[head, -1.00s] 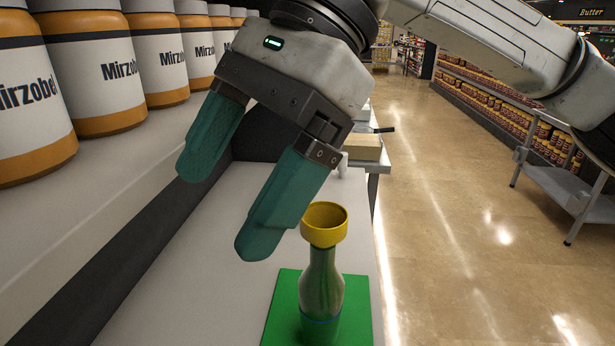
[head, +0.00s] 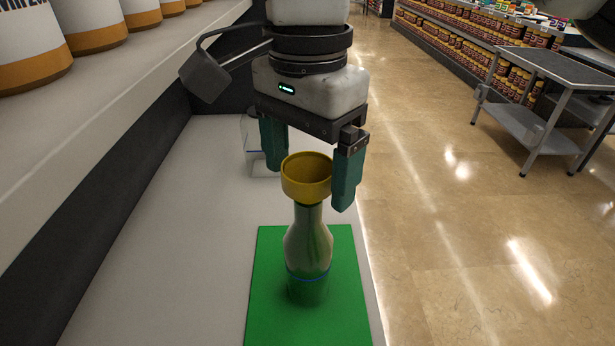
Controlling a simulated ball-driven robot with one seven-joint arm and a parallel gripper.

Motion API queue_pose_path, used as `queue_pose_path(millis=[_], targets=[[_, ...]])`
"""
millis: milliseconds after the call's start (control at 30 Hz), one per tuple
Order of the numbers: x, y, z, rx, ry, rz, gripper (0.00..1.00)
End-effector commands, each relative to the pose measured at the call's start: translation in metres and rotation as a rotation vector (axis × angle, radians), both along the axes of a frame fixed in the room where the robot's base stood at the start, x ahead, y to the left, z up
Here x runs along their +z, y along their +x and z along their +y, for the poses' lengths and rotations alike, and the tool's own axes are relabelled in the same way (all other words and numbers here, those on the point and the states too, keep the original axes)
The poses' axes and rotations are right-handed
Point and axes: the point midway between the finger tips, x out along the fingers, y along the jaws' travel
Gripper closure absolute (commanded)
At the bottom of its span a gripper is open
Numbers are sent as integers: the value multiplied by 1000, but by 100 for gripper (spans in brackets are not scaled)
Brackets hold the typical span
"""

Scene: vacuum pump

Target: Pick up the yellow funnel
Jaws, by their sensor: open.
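The yellow funnel (head: 306,190) sits in the mouth of a clear green-tinted bottle (head: 308,246), wide end up. The bottle stands upright on a green mat (head: 343,313) on the white counter. My gripper (head: 310,185) points down with its two green fingers apart. One finger is left of and behind the funnel's rim, the other is just right of it. The funnel is in front of or between the fingers; I cannot tell how deep it lies between them, or whether either finger touches it. The funnel's narrow stem is hidden.
White and orange jars (head: 98,22) line a shelf at the upper left. A clear container (head: 258,150) stands on the counter behind my gripper. The counter left of the mat is clear. A grey metal table (head: 560,72) stands across the floor at right.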

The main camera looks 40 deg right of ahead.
Motion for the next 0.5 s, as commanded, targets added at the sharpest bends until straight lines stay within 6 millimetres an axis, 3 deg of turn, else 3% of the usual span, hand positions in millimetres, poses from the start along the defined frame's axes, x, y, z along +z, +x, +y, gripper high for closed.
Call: queue_pose_path(millis=[200,500], targets=[[-30,-2,1,1,2,1,11],[-39,-2,1,0,1,-1,11]])
